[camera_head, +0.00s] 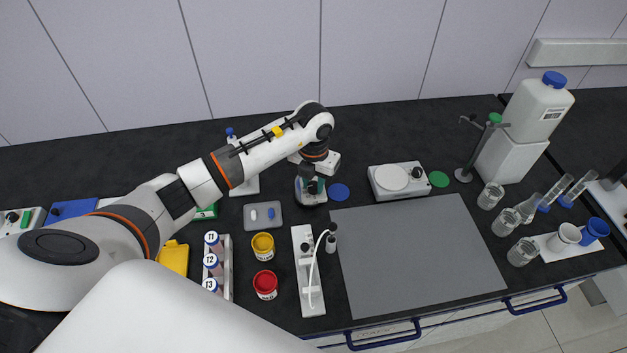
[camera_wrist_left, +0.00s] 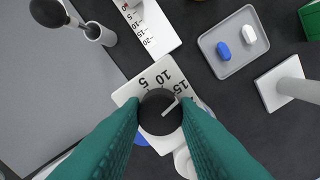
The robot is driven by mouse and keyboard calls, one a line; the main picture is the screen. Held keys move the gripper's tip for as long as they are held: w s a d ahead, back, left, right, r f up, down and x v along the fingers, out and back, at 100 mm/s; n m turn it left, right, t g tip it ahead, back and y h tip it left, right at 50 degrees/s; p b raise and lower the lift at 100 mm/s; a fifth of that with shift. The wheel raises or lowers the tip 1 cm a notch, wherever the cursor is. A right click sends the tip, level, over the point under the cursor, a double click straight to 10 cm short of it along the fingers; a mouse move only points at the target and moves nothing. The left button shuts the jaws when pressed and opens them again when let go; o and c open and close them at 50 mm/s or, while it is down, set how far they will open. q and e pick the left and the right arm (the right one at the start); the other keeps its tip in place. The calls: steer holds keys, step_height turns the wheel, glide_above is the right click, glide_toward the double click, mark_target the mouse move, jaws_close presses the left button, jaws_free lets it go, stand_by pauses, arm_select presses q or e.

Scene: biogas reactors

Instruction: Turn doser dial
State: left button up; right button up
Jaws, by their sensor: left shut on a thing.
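The doser dial (camera_wrist_left: 160,112) is a dark round knob with a light pointer line on a white face plate (camera_wrist_left: 131,91) printed 5, 10 and 15. The pointer line slants toward the 15. My left gripper (camera_wrist_left: 161,108) has its two green fingers shut on opposite sides of the dial. In the head view the doser (camera_head: 310,197) is at the middle of the bench, and my left gripper (camera_head: 314,184) is over it and partly hides it. My right gripper is not in view.
A grey tray (camera_head: 250,223) with a blue and a white piece lies left of the doser. A blue disc (camera_head: 339,191) lies right of it. A white stand with a tube (camera_head: 308,280) is in front. A bare grey mat (camera_head: 420,260) leaves room at the right.

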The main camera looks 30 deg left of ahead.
arm_select(q)
steer(key=shift+n, duration=0.3)
steer(key=n, duration=0.2)
steer(key=shift+n+b, duration=0.3)
steer(key=shift+b, duration=0.05)
steer(key=n, duration=0.4)
steer(key=shift+n, duration=0.3)
steer(key=o, duration=1)
steer(key=shift+c, duration=0.2)
steer(key=shift+r+b, duration=0.15)
steer(key=shift+b, duration=0.15)
